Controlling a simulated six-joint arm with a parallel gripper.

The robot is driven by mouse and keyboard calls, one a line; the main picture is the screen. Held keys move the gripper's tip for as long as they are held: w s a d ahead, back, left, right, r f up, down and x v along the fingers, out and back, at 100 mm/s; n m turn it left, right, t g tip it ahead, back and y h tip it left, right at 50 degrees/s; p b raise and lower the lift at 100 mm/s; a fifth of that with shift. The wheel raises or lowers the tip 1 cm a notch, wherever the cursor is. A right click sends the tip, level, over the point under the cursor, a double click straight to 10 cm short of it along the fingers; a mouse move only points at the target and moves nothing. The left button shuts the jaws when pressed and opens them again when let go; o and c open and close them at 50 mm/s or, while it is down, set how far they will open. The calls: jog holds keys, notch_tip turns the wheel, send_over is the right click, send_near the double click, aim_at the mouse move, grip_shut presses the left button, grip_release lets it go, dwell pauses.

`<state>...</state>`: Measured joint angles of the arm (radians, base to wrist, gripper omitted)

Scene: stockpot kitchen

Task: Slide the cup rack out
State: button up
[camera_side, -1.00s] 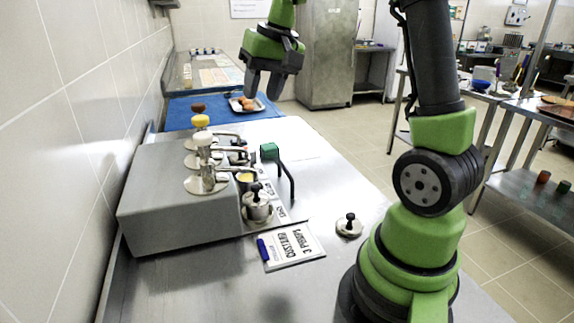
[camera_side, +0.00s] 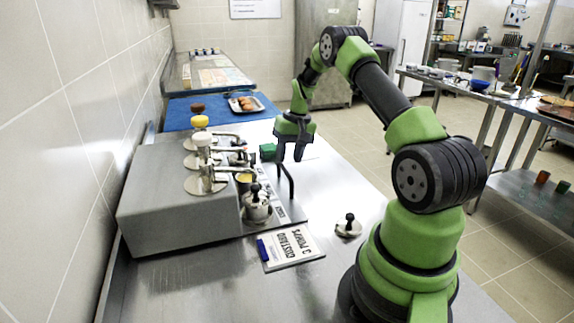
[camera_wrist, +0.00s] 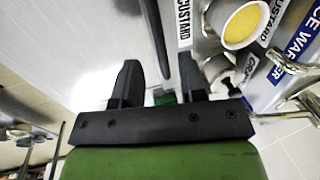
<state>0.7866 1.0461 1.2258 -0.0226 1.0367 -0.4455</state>
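I cannot pick out a cup rack for certain. A dark bent bar (camera_side: 289,180) with a green block (camera_side: 268,151) at its upper end stands at the right side of the grey sauce warmer (camera_side: 160,200). My gripper (camera_side: 289,156) points down over the bar, its fingers apart. In the wrist view my gripper (camera_wrist: 158,75) is open, with the green block (camera_wrist: 165,98) partly visible between the fingers. The dark bar (camera_wrist: 184,62) runs close to the right finger; I cannot tell whether they touch.
The warmer holds several pumps and a yellow custard pot (camera_wrist: 245,24). A tray (camera_side: 246,102) sits on the blue mat (camera_side: 180,111) behind.

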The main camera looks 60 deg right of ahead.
jog(key=shift+w+a+f, duration=0.15)
jog(key=shift+f, duration=0.65)
jog(key=shift+w+a+f, duration=0.1)
jog(key=shift+f, duration=0.7)
jog(key=shift+c, duration=0.5)
grip_shut()
jog(key=s+d, duration=1.2)
jog(key=shift+s+d, duration=0.15)
jog(key=shift+d, duration=0.1)
jog(key=shift+r, duration=0.1)
jog(key=shift+o, duration=0.5)
grip_release()
